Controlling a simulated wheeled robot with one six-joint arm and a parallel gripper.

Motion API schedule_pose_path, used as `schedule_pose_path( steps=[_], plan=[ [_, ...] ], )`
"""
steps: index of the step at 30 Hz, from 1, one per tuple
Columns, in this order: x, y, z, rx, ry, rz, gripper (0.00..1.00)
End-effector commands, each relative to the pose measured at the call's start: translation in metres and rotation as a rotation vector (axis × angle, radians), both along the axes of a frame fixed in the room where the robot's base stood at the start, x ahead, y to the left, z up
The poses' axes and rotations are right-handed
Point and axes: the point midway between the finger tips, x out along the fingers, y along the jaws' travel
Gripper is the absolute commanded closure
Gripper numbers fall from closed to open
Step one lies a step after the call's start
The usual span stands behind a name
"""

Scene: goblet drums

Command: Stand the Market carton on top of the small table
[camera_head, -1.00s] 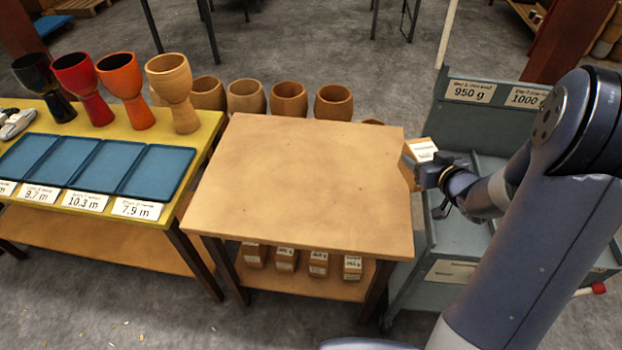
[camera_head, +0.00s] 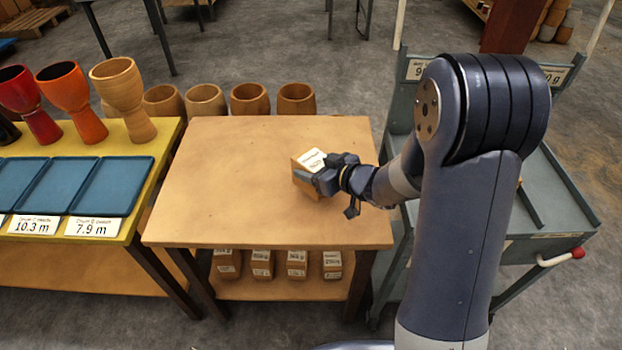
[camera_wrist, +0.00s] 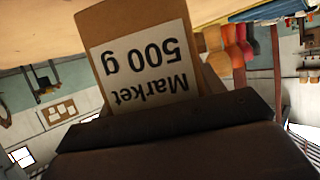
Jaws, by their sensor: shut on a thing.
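The Market carton (camera_head: 306,168) is a small brown box with a white label. In the wrist view its label (camera_wrist: 143,66) reads "Market 500 g" upside down. My gripper (camera_head: 330,176) is shut on the carton, over the right part of the small table (camera_head: 235,175). The table has a bare light-wood top. The carton looks tilted in the head view. I cannot tell whether its lower edge touches the tabletop.
Several labelled cartons (camera_head: 262,264) stand on the table's lower shelf. A yellow table (camera_head: 165,135) with goblet drums (camera_head: 122,90) and blue trays (camera_head: 110,186) is at left. A grey cart (camera_head: 560,195) is at right. The tabletop left of my gripper is clear.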

Motion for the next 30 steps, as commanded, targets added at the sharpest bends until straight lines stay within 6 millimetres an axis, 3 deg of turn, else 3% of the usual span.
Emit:
schedule_pose_path(
  steps=[9, 21, 22, 30],
  plan=[
    [0.000, 0.000, -0.036, 0.002, 0.000, -0.002, 0.76],
    [0.001, 0.000, -0.041, 0.001, -0.004, 0.000, 0.76],
    [0.000, 0.000, -0.042, 0.000, -0.002, -0.001, 0.36],
    [0.000, 0.000, -0.041, 0.000, -0.002, -0.001, 0.15]
  ],
)
